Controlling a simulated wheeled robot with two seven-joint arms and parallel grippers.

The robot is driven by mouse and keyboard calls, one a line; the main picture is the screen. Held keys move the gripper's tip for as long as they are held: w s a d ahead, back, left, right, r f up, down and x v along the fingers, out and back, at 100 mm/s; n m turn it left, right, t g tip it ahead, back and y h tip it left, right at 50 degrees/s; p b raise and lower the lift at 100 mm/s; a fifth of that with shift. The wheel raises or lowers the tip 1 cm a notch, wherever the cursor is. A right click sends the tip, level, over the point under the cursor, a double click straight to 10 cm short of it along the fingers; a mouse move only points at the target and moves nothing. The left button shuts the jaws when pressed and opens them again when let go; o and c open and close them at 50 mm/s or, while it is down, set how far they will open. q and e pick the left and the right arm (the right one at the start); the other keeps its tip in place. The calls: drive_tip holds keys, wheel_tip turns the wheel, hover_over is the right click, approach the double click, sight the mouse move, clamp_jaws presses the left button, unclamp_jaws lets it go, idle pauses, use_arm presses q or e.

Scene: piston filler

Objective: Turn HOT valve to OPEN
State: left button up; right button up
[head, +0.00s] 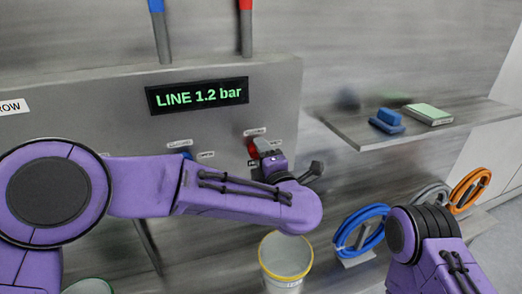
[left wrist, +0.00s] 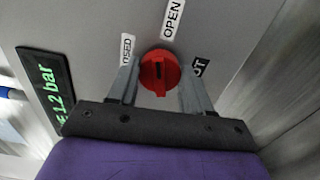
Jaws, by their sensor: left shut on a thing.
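The red HOT valve knob (head: 252,149) is on the grey panel below the pressure display, mostly hidden behind my left gripper (head: 263,150) in the head view. In the left wrist view the round red knob (left wrist: 160,72) sits between the two fingers of my left gripper (left wrist: 160,85), which is shut on it. A short dark mark shows on the knob's face. The OPEN label (left wrist: 173,18) lies above the knob, the partly hidden CLOSED label (left wrist: 127,48) to its upper left, and the HOT label (left wrist: 199,69) to its right. My right gripper is not in view.
A display reading LINE 1.2 bar (head: 198,96) is above the valves. A blue valve (head: 187,154) is left of the red one, partly behind my arm. A shelf (head: 365,130), a yellow-rimmed bucket (head: 285,272) and a blue hose coil (head: 345,231) are nearby.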

use_arm(q)
drive_tip(key=m+p, duration=0.1)
drive_tip(key=m, duration=0.2)
drive_tip(key=shift+f+m, duration=0.1)
drive_tip(key=shift+m, duration=0.2)
drive_tip(key=shift+f+p, duration=0.1)
drive_tip(key=shift+p, duration=0.2)
drive_tip(key=o, duration=1)
drive_tip(key=shift+o, duration=0.2)
drive_tip(key=shift+d, duration=0.1)
drive_tip(key=shift+s, duration=0.1)
drive_tip(key=b+v, duration=0.3)
drive_tip(key=v, duration=0.7)
drive_tip(key=shift+s+b, duration=0.25)
drive_tip(key=shift+b, duration=0.05)
